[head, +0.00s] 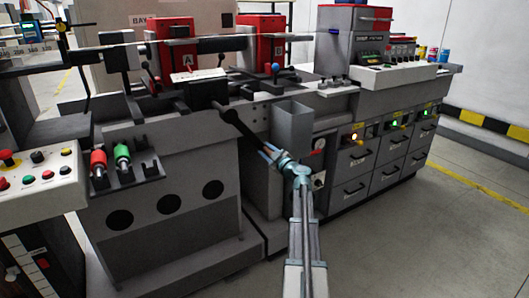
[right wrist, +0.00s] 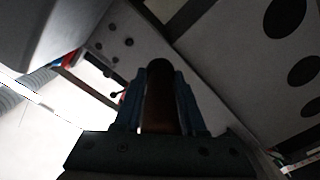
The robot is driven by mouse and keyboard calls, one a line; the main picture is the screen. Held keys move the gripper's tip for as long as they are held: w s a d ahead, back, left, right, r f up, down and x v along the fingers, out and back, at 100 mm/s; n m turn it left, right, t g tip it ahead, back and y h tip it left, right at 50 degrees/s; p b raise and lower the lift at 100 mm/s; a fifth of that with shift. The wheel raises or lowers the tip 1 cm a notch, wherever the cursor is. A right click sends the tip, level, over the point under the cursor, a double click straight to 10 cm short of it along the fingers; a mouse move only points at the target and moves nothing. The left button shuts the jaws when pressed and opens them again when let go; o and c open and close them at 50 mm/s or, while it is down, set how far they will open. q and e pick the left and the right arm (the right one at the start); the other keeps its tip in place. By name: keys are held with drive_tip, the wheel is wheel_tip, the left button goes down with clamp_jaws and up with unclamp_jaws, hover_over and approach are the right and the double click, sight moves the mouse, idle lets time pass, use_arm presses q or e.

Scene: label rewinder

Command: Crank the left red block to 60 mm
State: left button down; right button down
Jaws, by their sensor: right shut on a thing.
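The left red block (head: 180,62), marked A, sits on the machine's rail, left of the red block marked B (head: 262,42). A black crank arm (head: 238,124) slants down and right from the machine's front, below block B. My right gripper (head: 271,153) is at the lower end of this crank. In the right wrist view its two bluish fingers are shut on a dark brown, rounded crank handle (right wrist: 159,98). The gripper covers most of the handle in the head view. The position scale is too small to read. My left gripper is out of view.
A grey upright box (head: 291,128) stands close behind and right of my right gripper. A small rack with a red and a green roller (head: 122,157) juts out at the left. A button panel (head: 42,178) is at the far left. The floor at the right is clear.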

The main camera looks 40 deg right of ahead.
drive_tip(key=shift+d, duration=0.1)
drive_tip(key=c, duration=0.6)
unclamp_jaws()
drive_tip(key=shift+s, duration=0.1)
drive_tip(key=v, duration=1.3)
drive_tip(key=shift+s+a+r, duration=0.1)
drive_tip(key=shift+s+a, duration=0.1)
drive_tip(key=shift+s, duration=0.1)
